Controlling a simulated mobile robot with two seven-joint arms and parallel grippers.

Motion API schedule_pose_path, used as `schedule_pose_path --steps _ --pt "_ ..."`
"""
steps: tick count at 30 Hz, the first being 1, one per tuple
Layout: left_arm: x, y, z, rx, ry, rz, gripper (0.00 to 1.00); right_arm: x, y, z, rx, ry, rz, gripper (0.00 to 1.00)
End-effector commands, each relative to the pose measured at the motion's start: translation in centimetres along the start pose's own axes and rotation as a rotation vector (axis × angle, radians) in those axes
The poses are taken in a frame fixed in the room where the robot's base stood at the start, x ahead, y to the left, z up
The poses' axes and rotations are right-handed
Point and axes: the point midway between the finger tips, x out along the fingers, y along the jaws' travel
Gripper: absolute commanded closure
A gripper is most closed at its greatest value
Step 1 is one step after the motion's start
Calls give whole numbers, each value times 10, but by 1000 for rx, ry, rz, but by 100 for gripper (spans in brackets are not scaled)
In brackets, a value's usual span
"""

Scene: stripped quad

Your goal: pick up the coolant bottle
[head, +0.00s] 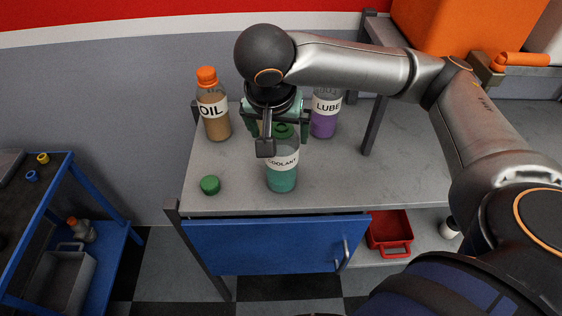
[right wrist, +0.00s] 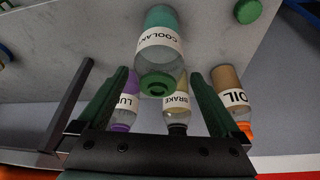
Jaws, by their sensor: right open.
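The coolant bottle (head: 282,178) stands upright near the front edge of the grey bench, with teal liquid, a white label and a green cap. In the right wrist view the coolant bottle (right wrist: 158,38) has its cap end toward me. My right gripper (head: 275,135) is above and around its top in the head view, hiding part of it. In the wrist view my right gripper (right wrist: 158,75) is open, with one finger on either side of the cap; I see no clear contact. My left gripper is not in view.
An oil bottle (head: 214,115) stands left and a lube bottle (head: 325,115) right, both farther back. A brake bottle (right wrist: 178,105) stands behind the coolant. A loose green cap (head: 210,185) lies left on the bench (head: 235,195). A shelf post (head: 374,125) rises at right.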

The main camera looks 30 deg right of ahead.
Motion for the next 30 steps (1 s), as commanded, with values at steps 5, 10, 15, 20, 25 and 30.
schedule_pose_path --steps 5,10,15,20,25,30 --pt "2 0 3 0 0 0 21 18 2 2 0 -1 2 0" --pt "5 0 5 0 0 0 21 44 2 3 1 0 2 0" --pt "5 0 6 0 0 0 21 53 2 2 0 0 0 0" --pt "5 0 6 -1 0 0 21 53 2 2 -1 0 -1 0" --pt "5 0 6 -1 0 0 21 53 2 2 -1 0 -1 16" --pt "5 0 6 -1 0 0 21 53 2 2 -1 0 -1 35"
